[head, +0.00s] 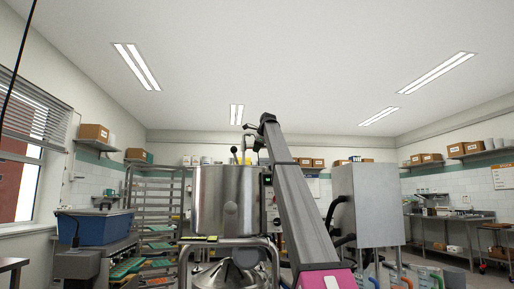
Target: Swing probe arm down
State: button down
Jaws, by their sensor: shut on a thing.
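A tall steel kettle (222,200) stands ahead, left of my arm, with a conical metal base below it. Thin dark parts rise above its rim, among them a rod with a black ball end (234,150). My arm rises from the lower right and bends at the top, beside the kettle's right rim. My gripper (247,139) is small and dark above that rim, partly hidden by my arm. It appears shut on the probe arm (244,150), a thin part standing above the rim. The exact grip and the probe arm's lower end cannot be made out.
A grey steel cabinet (367,205) stands close on the right, with black hoses beside it. A tray rack (150,215) and a blue bin (95,227) are at left. A steel bench (450,222) stands far right.

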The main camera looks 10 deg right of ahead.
jog(key=shift+f, duration=0.15)
jog(key=c, duration=1.1)
grip_release()
jog(key=shift+o, duration=0.2)
jog(key=shift+s, duration=0.1)
jog(key=v, duration=1)
jog(key=shift+s+r, duration=0.25)
jog(key=shift+r, duration=0.1)
